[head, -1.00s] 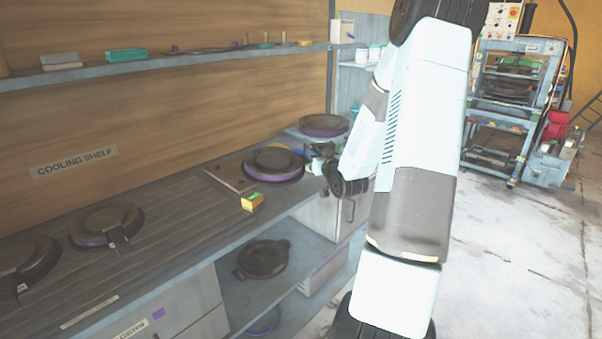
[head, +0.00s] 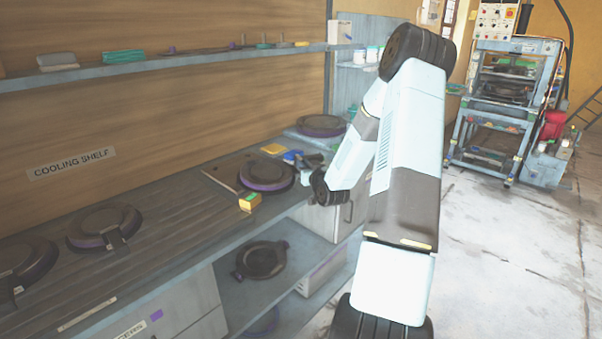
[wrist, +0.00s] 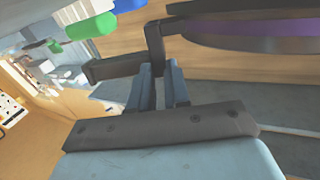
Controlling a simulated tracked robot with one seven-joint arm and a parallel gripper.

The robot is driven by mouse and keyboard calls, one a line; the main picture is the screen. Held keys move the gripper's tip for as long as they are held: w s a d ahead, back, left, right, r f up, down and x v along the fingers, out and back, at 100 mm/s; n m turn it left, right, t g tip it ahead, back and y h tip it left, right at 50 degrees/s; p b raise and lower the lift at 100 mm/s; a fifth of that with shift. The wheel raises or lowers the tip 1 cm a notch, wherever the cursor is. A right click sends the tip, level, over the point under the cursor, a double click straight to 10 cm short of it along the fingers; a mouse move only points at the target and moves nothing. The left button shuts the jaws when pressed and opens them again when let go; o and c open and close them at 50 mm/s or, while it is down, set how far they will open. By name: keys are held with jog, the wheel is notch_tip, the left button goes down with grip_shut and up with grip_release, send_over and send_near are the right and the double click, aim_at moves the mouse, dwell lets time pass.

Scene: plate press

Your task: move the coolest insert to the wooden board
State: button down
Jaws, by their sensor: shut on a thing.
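A round dark insert (head: 263,171) with a purple rim is over the brown wooden board (head: 222,180) on the bench. It covers most of the board; I cannot tell whether it rests flat on it. My gripper (wrist: 163,88) is shut on the insert's dark handle (wrist: 155,45), at the right side of the insert in the head view. The insert's purple rim also shows at the top right of the wrist view (wrist: 275,32). Two similar inserts sit at the left on the cooling shelf, one in the middle (head: 104,226) and one at the edge (head: 22,265).
A yellow-and-green block (head: 249,203) stands at the board's front corner. A flat yellow item (head: 273,149) and a blue item (head: 292,155) lie behind the insert. Another insert (head: 320,125) stands farther back. A dark lidded piece (head: 262,259) sits on the lower shelf. A press (head: 515,85) stands far right.

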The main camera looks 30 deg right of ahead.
jog(key=shift+f, duration=1.2)
jog(key=c, duration=1.1)
grip_release()
jog(key=shift+f, duration=0.1)
